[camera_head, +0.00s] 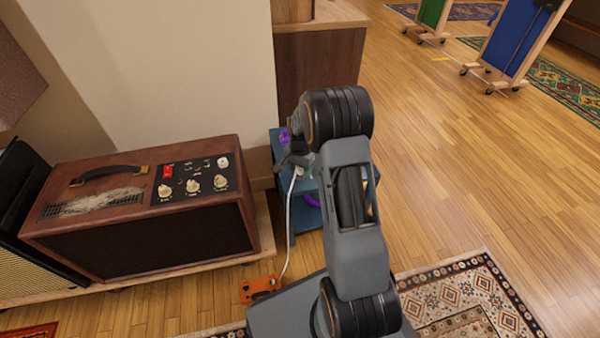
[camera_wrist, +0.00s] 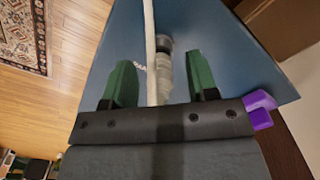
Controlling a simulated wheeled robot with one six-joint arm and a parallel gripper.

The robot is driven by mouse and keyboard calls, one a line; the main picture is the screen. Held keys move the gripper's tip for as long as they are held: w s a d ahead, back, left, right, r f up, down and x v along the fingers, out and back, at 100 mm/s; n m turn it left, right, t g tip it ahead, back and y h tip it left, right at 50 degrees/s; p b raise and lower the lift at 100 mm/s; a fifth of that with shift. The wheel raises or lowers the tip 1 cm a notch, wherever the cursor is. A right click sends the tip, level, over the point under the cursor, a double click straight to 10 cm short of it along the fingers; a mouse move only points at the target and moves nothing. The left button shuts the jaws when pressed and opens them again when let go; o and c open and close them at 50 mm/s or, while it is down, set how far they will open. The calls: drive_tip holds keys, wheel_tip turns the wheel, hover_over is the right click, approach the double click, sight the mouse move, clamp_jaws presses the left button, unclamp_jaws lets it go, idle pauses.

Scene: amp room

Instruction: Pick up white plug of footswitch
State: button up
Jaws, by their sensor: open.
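The orange footswitch (camera_head: 260,288) lies on the wooden floor by the amp's base. Its white cable (camera_head: 289,225) rises to the blue stand, and the white plug (camera_head: 298,171) shows as a small pale end at the stand's top, beside my gripper (camera_head: 293,160). In the wrist view my gripper (camera_wrist: 160,62) is open, with green fingers apart. The white cable (camera_wrist: 150,35) runs down between them. I cannot tell whether the fingers touch the cable.
The blue stand (camera_head: 307,217) stands beside the wall. A purple item (camera_wrist: 260,110) and a clear cylinder with a dark cap (camera_wrist: 165,66) are close to my fingers. A brown amp (camera_head: 140,215) is at left. Open floor (camera_head: 440,170) lies at right.

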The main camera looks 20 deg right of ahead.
drive_tip(key=shift+c, duration=0.2)
clamp_jaws()
drive_tip(key=shift+r, duration=0.15)
